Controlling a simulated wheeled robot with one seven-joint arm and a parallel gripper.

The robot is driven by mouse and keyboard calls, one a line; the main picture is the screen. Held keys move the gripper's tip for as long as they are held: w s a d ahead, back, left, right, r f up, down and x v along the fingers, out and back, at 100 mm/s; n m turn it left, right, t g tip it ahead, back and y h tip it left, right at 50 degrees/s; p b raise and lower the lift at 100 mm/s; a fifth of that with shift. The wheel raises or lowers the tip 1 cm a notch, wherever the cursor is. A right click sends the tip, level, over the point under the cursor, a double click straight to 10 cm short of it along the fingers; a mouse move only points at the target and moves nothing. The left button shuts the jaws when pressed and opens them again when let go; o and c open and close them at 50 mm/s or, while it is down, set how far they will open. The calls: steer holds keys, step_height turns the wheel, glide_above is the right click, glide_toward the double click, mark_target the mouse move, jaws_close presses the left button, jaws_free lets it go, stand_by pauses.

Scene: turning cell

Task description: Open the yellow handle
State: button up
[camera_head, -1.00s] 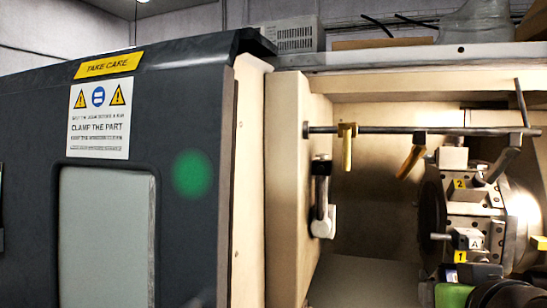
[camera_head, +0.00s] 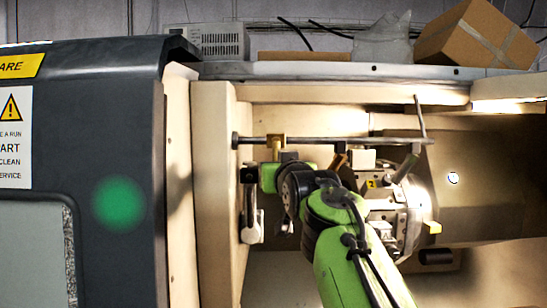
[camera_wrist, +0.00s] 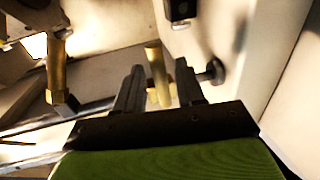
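A yellow handle (camera_head: 275,143) hangs on the horizontal rod near its left end in the head view. Its lower part is hidden behind my gripper. In the wrist view this yellow handle (camera_wrist: 157,68) stands between the two dark fingers of my gripper (camera_wrist: 160,84). The fingers are apart, and I see no clear contact with the handle. In the head view my green and black arm reaches up from below, and my gripper (camera_head: 285,157) is at the handle.
The metal rod (camera_head: 315,140) runs across the opening, close to the cream left wall (camera_head: 213,190). A black and silver lever (camera_head: 251,215) is on that wall. The tool turret (camera_head: 405,215) stands right of my arm. The dark machine door (camera_head: 110,120) is at left.

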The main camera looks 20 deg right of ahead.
steer(key=shift+w+d+r+p, duration=0.1)
steer(key=shift+w+d+p, duration=0.1)
steer(key=shift+w, duration=0.35)
steer(key=shift+w+d+r+p, duration=0.1)
steer(key=shift+w+d, duration=0.1)
steer(key=shift+w, duration=0.3)
steer(key=shift+w+a+f, duration=0.15)
steer(key=shift+w, duration=0.05)
steer(key=shift+s, duration=0.1)
jaws_close()
